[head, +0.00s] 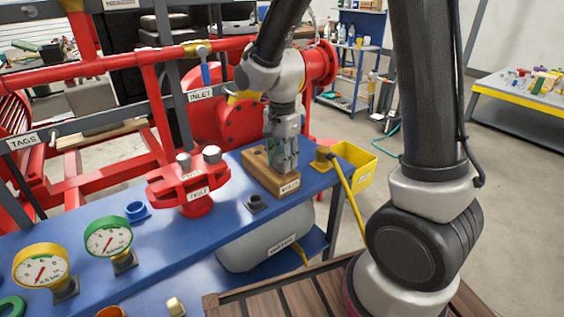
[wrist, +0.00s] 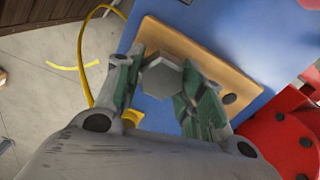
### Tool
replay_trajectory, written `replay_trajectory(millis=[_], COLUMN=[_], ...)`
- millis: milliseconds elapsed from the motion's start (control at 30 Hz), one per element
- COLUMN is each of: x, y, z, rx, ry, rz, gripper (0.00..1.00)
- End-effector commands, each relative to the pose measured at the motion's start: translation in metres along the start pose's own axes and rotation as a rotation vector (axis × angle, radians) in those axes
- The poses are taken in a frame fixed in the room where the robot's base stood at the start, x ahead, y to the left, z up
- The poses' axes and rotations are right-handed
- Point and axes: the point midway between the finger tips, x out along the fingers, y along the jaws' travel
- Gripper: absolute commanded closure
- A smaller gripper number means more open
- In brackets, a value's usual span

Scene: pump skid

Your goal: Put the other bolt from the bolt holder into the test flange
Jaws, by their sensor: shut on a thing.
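The bolt holder (head: 262,180) is a wooden block on the blue bench, and its bare wood also shows in the wrist view (wrist: 185,43). My gripper (head: 285,165) is above the holder, shut on a grey hex-headed bolt (wrist: 161,78). The green finger pads sit either side of its head in the wrist view. The shank is hidden, so I cannot tell whether it is still in its hole. An empty dark hole (wrist: 229,99) shows at the holder's other end. The red test flange (head: 193,197) stands left of the holder, with two grey bolt heads on top.
A yellow bin (head: 355,167) hangs at the bench's right end, beside a yellow bent bar (head: 343,178). Two gauges (head: 108,237) stand at the left. Red pipework rises behind the flange.

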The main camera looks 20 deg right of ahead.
Motion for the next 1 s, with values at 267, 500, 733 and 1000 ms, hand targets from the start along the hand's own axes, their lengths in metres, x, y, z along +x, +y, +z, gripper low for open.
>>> replay_trajectory(millis=[267,500,733,1000], x=[-0.016,-0.029,-0.041,-0.053], y=[0.000,0.000,0.000,0.000], z=[0.000,0.000,0.000,0.000], rx=[0.000,0.000,0.000,0.000], ry=[0.000,0.000,0.000,0.000], rz=[-0.002,-0.002,0.000,0.000], gripper=[0.86,0.86,0.86,0.86])
